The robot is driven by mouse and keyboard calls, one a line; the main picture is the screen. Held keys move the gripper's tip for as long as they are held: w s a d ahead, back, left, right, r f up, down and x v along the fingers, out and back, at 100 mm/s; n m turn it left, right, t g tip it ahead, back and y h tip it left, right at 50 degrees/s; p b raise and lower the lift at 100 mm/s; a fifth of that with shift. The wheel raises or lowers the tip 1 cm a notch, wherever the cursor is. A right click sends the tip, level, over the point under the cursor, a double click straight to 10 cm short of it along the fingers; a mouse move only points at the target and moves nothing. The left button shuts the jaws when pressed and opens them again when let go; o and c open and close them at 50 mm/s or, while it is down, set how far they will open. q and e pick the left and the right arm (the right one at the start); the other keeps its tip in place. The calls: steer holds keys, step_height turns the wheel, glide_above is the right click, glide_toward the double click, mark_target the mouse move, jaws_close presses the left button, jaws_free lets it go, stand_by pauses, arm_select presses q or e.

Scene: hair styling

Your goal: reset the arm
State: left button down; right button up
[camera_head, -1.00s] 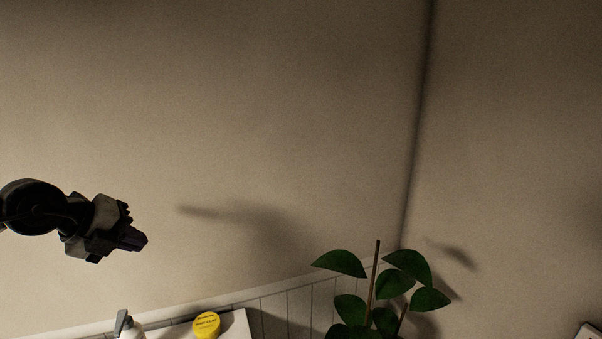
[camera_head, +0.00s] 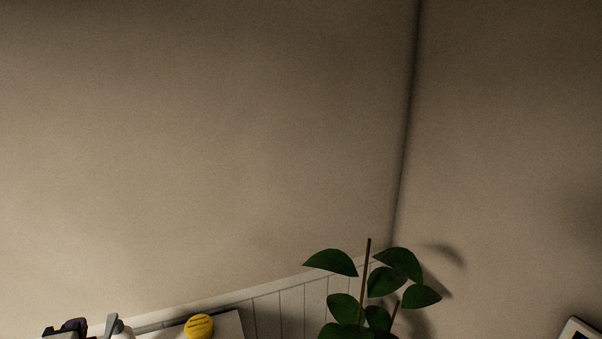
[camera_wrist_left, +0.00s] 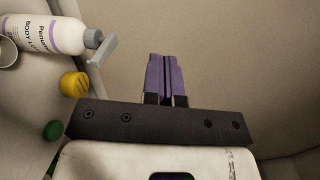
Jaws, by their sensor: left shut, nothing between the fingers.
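My left gripper (camera_head: 70,327) shows at the bottom left corner of the head view, mostly cut off by the frame's lower edge. In the left wrist view its purple fingers (camera_wrist_left: 167,78) are together, with nothing between them. They stand in front of bare wall, to the right of a white pump bottle (camera_wrist_left: 58,33) and a yellow tub (camera_wrist_left: 75,85). My right gripper is in neither view.
The yellow tub (camera_head: 199,326) and the pump bottle's grey head (camera_head: 114,325) show at the bottom of the head view. A leafy plant (camera_head: 371,292) stands near the wall corner. A green round item (camera_wrist_left: 53,130) is in the wrist view. The upper wall area is clear.

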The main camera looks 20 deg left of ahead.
arm_select(q)
steer(key=s+d+f+n+g+h, duration=0.1)
steer(key=s+d+f, duration=0.2)
steer(key=f, duration=0.2)
steer(key=s+d+f+n+g+h, duration=0.1)
steer(key=s+d+f+g+h, duration=0.1)
steer(key=f, duration=0.4)
steer(key=s+d+f+n+g+h, duration=0.1)
steer(key=s+d+f, duration=0.2)
steer(key=f, duration=0.3)
steer(key=shift+s+d+f+g, duration=0.3)
steer(key=shift+d+g, duration=0.1)
steer(key=shift+d, duration=0.2)
steer(key=s+d+f+n+g+h, duration=0.1)
steer(key=s+d+f+n+h, duration=0.1)
steer(key=s+d+f, duration=0.2)
steer(key=s+d+f+n+g+h, duration=0.1)
steer(key=s+d+f+h, duration=0.2)
steer(key=d, duration=0.7)
steer(key=s+d+f+n+g+h, duration=0.1)
steer(key=s+d+f+n+h, duration=0.1)
steer(key=s+d+f, duration=0.3)
steer(key=s+d, duration=0.1)
steer(key=d, duration=0.1)
steer(key=shift+d+f+n+g+h, duration=0.3)
steer(key=shift+d+g, duration=0.1)
steer(key=shift+s, duration=0.1)
